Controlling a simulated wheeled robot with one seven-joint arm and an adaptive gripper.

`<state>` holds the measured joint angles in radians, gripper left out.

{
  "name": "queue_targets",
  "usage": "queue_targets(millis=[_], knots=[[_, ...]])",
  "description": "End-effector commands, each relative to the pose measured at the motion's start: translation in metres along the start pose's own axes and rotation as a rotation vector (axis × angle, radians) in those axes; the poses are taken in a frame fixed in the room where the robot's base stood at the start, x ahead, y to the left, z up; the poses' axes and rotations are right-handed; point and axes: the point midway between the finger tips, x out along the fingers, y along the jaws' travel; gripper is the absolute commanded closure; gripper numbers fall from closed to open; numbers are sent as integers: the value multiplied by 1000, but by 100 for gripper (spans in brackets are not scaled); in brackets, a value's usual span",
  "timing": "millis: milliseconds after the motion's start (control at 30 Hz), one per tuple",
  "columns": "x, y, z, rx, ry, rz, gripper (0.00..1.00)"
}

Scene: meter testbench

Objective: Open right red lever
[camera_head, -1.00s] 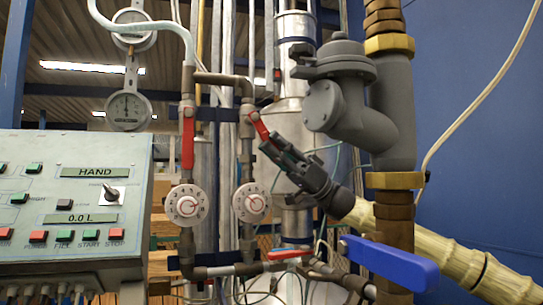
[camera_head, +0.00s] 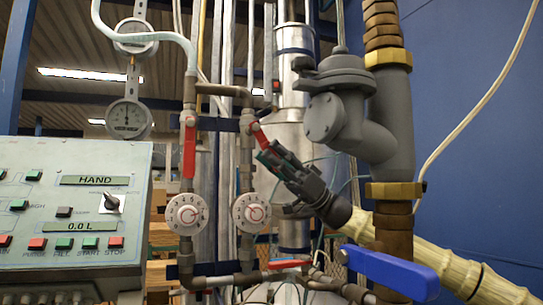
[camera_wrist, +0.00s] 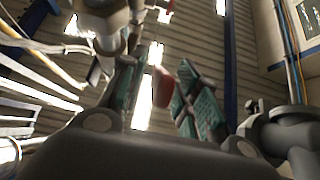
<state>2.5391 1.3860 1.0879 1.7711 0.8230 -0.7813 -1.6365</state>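The right red lever (camera_head: 260,138) hangs tilted down and to the right from its valve on the right-hand pipe. My gripper (camera_head: 268,154) reaches up from the lower right, with its fingertips at the lever's lower end. In the wrist view, the red lever (camera_wrist: 162,88) lies in the gap between the two green-padded fingers of my gripper (camera_wrist: 158,82). The fingers are apart, with visible space on both sides of the lever. Contact cannot be told. The left red lever (camera_head: 190,152) hangs straight down on the neighbouring pipe.
A blue lever (camera_head: 390,272) and a third red lever (camera_head: 289,263) sit below my arm. White dials (camera_head: 251,213) are under the valves. A grey meter body (camera_head: 340,115) stands right of my gripper. The control panel (camera_head: 70,215) is at left.

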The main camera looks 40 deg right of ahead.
Motion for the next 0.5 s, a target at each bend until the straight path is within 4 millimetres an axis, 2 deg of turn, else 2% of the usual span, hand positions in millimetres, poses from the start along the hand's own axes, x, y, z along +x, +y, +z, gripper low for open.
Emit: queue_targets(millis=[167, 500], knots=[[-22, 2, 0, 1, 4, 3, 68], [-82, 1, 0, 0, 2, 2, 68]])
